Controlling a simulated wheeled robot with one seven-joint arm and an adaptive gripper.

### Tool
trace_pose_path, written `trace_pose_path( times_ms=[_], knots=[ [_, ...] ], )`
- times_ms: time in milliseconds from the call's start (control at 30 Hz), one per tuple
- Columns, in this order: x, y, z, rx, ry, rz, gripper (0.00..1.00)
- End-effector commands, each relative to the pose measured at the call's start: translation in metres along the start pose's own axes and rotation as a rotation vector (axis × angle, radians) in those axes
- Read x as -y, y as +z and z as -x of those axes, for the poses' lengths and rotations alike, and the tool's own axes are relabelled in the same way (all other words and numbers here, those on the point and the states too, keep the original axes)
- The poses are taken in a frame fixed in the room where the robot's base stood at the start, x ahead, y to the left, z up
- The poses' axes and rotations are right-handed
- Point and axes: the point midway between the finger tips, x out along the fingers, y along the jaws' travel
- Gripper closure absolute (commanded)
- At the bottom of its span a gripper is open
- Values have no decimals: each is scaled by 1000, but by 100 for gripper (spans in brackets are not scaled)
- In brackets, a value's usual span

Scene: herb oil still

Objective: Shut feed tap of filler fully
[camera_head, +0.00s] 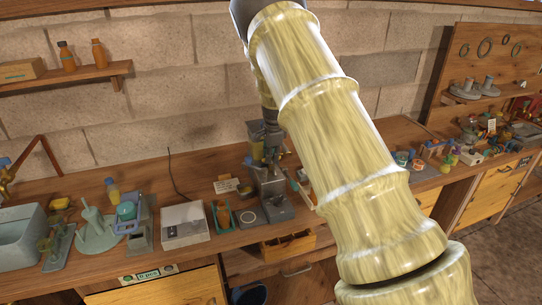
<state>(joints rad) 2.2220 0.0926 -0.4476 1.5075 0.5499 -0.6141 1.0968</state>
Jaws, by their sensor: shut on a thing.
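The filler (270,183) is a grey machine on the wooden bench, near the middle of the head view. My gripper (264,146) is small and dark in this view, pointing down at the top of the filler. It is shut on the feed tap, at the filler's upper part. The tap itself is too small and too covered by the gripper to make out, so its angle cannot be told. My pale yellow arm crosses in front and hides what lies just right of the filler.
A white box-like device (184,222), a green tray (222,216) and a small card (226,185) stand left of the filler. An open drawer (288,247) juts out below it. A grey sink (22,240) is at far left. Small coloured pots (402,158) stand right of my arm.

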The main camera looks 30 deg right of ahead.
Motion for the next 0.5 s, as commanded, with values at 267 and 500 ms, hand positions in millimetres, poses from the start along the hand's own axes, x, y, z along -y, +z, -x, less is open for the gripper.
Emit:
trace_pose_path(
  times_ms=[267, 500],
  knots=[
    [1, 0, 1, 0, -2, -1, 63],
    [1, 0, 3, 0, -1, 0, 63]
  ],
)
